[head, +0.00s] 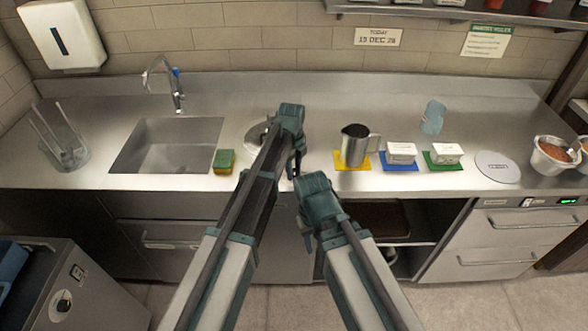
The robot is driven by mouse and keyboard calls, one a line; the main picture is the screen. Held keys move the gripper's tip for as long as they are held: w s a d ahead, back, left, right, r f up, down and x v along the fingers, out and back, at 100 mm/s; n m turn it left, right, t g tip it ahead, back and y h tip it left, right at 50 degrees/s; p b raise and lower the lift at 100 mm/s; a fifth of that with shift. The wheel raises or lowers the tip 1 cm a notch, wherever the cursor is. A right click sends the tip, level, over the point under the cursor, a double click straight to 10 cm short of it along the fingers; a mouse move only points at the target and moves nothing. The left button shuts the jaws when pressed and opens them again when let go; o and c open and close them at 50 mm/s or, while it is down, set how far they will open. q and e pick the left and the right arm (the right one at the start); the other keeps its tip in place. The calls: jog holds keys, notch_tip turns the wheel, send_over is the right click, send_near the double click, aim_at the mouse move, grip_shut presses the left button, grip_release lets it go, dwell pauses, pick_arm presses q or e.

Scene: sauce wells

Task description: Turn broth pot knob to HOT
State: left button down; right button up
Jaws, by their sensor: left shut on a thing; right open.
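My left gripper (294,170) points down near the front edge of the steel counter (215,188). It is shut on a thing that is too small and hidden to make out. A round metal thing (256,132), perhaps the broth pot, shows partly behind my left arm, which covers most of it. I cannot make out a HOT mark or where the pot knob points. My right gripper (308,238) is open and empty, lower and in front of the counter edge.
Left of my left arm are a sponge (224,161), a sink (165,146) and a clear container (66,153). To the right stand a metal pitcher (354,146), two white blocks on mats, a round lid (497,166) and a bowl (550,156). A cabinet with a dial (64,301) stands lower left.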

pick_arm(q)
jog(key=shift+c, duration=1.9)
grip_release()
jog(key=shift+r, duration=0.15)
notch_tip(320, 180, up, 14)
jog(key=p, duration=1.3)
jog(key=shift+s+a+f+p, duration=0.2)
jog(key=shift+s+f+p, duration=0.1)
jog(key=shift+p, duration=0.1)
